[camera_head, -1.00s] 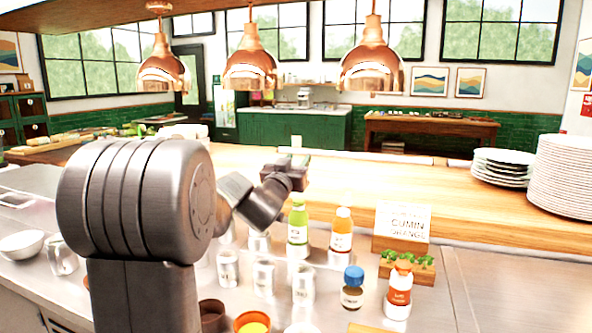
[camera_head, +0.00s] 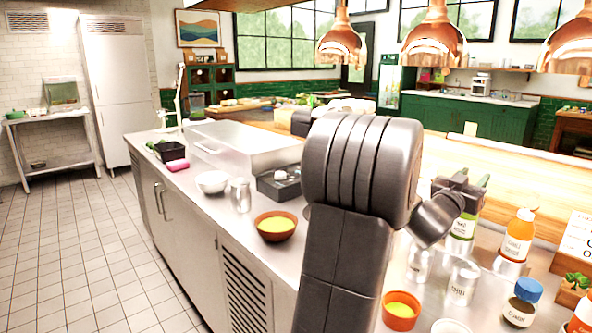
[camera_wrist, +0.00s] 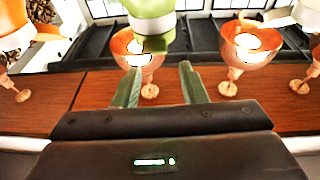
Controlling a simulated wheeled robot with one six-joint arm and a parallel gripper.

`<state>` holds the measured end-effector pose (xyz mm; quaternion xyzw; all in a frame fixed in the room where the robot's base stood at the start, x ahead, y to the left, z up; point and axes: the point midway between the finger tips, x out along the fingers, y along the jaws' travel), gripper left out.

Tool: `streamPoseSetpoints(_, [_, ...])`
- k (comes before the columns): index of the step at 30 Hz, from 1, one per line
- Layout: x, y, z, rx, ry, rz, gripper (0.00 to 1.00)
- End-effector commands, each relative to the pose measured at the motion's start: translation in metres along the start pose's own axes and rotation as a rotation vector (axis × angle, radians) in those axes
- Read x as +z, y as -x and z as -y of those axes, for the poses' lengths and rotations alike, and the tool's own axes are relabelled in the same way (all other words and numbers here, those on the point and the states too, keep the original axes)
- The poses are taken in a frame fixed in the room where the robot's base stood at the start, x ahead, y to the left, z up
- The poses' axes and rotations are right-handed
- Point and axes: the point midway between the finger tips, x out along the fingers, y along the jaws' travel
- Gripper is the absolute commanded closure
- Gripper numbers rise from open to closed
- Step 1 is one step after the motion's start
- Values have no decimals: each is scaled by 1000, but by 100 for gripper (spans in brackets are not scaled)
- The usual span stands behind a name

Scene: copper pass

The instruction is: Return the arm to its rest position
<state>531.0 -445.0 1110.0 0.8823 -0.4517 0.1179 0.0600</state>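My arm stands in the middle of the head view, bent over the steel counter. My gripper (camera_head: 474,184) is at the right, above the bottles, partly hidden by its own wrist. In the wrist view its two green fingers (camera_wrist: 160,66) are spread apart with nothing between them, so it is open. The wrist picture looks upside down. A green bottle (camera_wrist: 152,22) shows just beyond the fingertips there; in the head view a green bottle (camera_head: 461,222) stands below my gripper. I cannot tell whether they touch.
An orange bottle (camera_head: 516,236), a blue-capped jar (camera_head: 521,303) and metal cups (camera_head: 462,283) crowd the counter at right. A terracotta bowl (camera_head: 276,227) and white bowl (camera_head: 212,182) stand left of my arm. Copper lamps (camera_head: 433,45) hang above. The tiled floor (camera_head: 85,250) at left is clear.

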Motion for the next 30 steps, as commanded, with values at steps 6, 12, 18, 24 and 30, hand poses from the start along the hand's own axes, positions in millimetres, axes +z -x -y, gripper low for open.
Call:
streamPoseSetpoints(6, [16,4,0,0,1,18,62])
streamPoseSetpoints(12, [18,3,0,-1,1,46,62])
streamPoseSetpoints(18, [20,3,0,0,1,53,62])
streamPoseSetpoints(24, [20,3,0,0,1,53,62])
streamPoseSetpoints(30, [22,4,0,0,1,44,62])
